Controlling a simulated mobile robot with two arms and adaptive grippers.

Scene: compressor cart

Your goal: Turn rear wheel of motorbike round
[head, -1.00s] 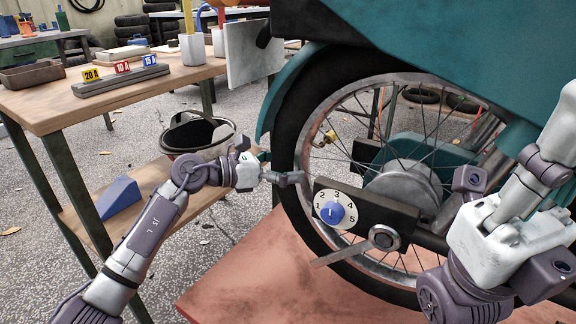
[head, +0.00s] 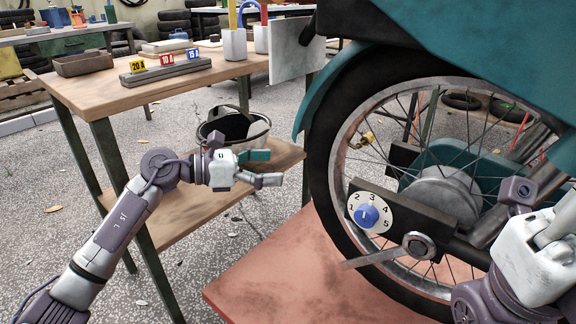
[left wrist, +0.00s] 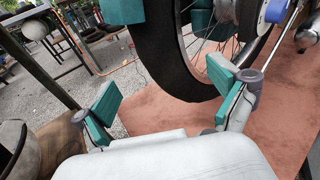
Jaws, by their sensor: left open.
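The motorbike's rear wheel (head: 335,185) stands upright at the right in the head view, with a black tyre, wire spokes and a grey hub. It also shows in the left wrist view (left wrist: 165,50), beyond the fingers. My left gripper (head: 264,167) is open and empty, to the left of the tyre and apart from it. Its green-padded fingers (left wrist: 165,100) are spread wide in the left wrist view. My right arm shows at the right edge of the head view in front of the bike; its fingertips are not clearly seen.
A dark bar with a blue numbered dial (head: 368,215) and a lever crosses the wheel's lower part. A reddish platform (head: 270,270) lies below. A wooden table (head: 110,95) stands at left, with a bucket (head: 250,125) on its lower shelf.

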